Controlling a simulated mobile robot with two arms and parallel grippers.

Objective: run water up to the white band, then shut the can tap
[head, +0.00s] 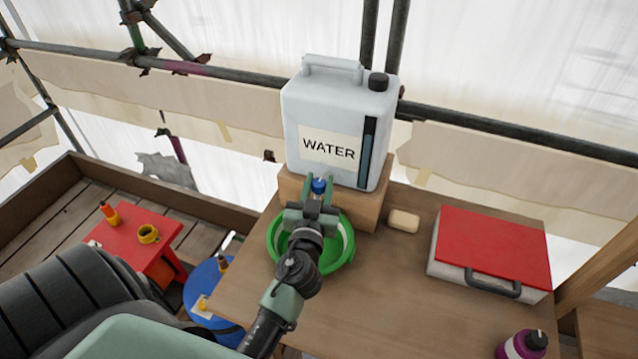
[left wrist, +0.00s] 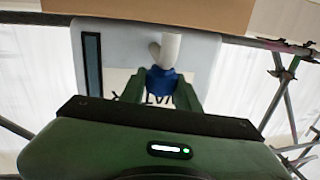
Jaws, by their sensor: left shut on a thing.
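The white water can (head: 325,115), labelled WATER, stands upright on a wooden block (head: 368,205). Its dark gauge strip (head: 367,152) shows a bluish lower part. The blue tap handle (head: 319,185) is low on its front; in the left wrist view the handle (left wrist: 162,80) sits beside a white spout (left wrist: 171,46). My left gripper (head: 317,194) is shut on the tap handle. The green basin (head: 274,240) stands below, partly hidden by my gripper and arm. A whitish strip shows inside its right side. I cannot make out the water level or any stream. My right gripper is out of view.
The wooden bench (head: 380,310) also bears a soap-like bar (head: 403,221), a red-topped case (head: 492,246) and a purple bottle (head: 522,345). A red table (head: 133,232) and a blue round stool (head: 207,285) stand at left. Scaffold poles (head: 230,73) run behind the can.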

